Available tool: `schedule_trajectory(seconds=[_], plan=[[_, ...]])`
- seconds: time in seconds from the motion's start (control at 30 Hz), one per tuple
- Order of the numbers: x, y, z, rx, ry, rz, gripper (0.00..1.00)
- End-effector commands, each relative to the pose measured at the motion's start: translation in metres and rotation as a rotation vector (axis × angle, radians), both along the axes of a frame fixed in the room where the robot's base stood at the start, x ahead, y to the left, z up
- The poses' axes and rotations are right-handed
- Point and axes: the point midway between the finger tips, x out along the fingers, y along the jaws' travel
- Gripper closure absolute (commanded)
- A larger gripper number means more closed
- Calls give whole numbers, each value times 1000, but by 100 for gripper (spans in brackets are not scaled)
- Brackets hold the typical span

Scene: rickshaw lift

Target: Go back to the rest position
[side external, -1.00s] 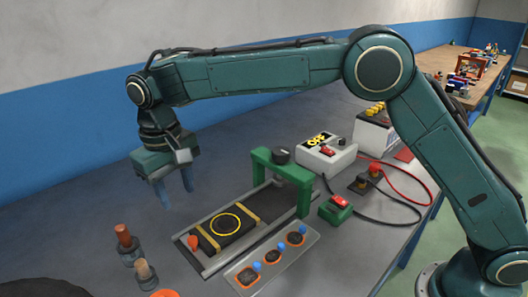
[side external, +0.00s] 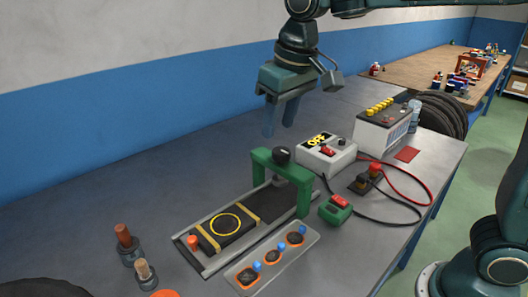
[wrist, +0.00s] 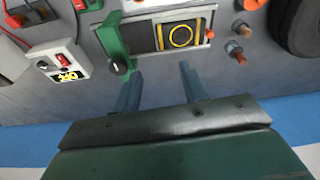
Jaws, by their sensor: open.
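My gripper (side external: 281,117) hangs above the back of the grey workbench, behind the green arch. Its two blue fingers are apart with nothing between them. In the wrist view my gripper (wrist: 158,78) also shows open and empty, with bare bench between and beyond the fingers. The bench fixture's green arch (side external: 283,160) with a black knob stands over a grey rail (side external: 262,200). A black block with a yellow ring (side external: 228,224) and two tan straps lies on the rail.
A grey control box (side external: 325,157) with a red switch, a battery (side external: 383,130) and red and black cables stand at the right. A small tray (side external: 297,254) and a green box with a red switch (side external: 336,208) are in front. Two upright posts (side external: 127,240) stand at the left.

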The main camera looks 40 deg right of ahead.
Motion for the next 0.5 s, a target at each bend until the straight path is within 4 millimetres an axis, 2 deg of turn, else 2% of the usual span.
schedule_trajectory(seconds=[0.03,0.2,0.5], plan=[[-11,-10,4,4,-15,-7,57],[-43,-37,10,11,-57,-21,57],[-104,-74,7,17,-134,-47,57]])
